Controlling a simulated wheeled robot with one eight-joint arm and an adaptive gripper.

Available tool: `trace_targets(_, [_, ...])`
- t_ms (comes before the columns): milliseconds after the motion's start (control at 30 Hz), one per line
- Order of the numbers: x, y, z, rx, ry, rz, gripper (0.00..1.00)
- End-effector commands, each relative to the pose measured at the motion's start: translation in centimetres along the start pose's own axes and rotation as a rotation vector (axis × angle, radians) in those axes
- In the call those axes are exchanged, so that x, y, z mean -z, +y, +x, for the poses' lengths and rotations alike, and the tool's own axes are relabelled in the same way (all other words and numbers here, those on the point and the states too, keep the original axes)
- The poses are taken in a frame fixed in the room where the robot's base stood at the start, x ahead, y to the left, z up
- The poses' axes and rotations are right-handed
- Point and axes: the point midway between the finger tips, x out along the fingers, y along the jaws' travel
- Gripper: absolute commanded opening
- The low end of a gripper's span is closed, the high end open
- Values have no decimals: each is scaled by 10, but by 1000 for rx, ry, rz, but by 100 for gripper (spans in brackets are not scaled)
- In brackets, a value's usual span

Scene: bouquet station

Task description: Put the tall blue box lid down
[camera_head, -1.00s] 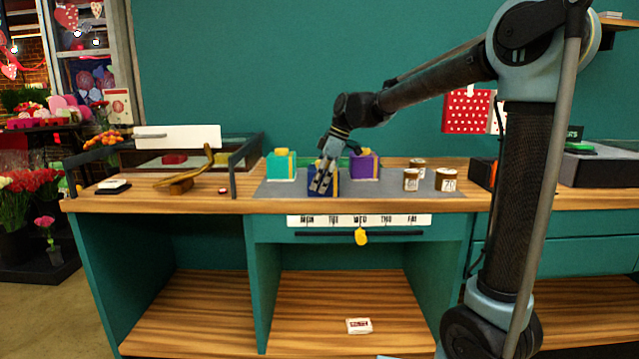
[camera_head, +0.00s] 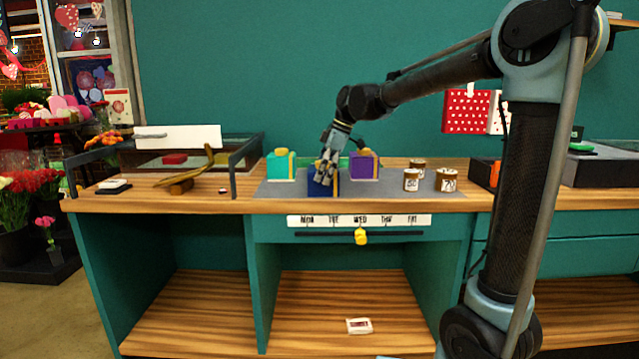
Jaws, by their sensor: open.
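The tall blue box (camera_head: 322,188) stands on the grey mat (camera_head: 400,183) on the worktop, between a teal box (camera_head: 281,167) and a purple box (camera_head: 364,166). A yellow strip shows on its right side. My gripper (camera_head: 326,172) is open over the upper part of the blue box, with its fingers pointing down in front of it. The fingers hide the top of the box, so I cannot tell how the lid sits or whether the fingers touch it.
Small labelled jars (camera_head: 411,180) stand on the mat's right side. The front strip of the mat is clear.

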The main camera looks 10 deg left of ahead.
Motion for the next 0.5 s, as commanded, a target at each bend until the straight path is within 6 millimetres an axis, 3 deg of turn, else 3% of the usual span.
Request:
trace_targets(300, [0, 0, -62, 0, 0, 1, 100])
trace_targets(500, [0, 0, -88, 0, 0, 1, 100])
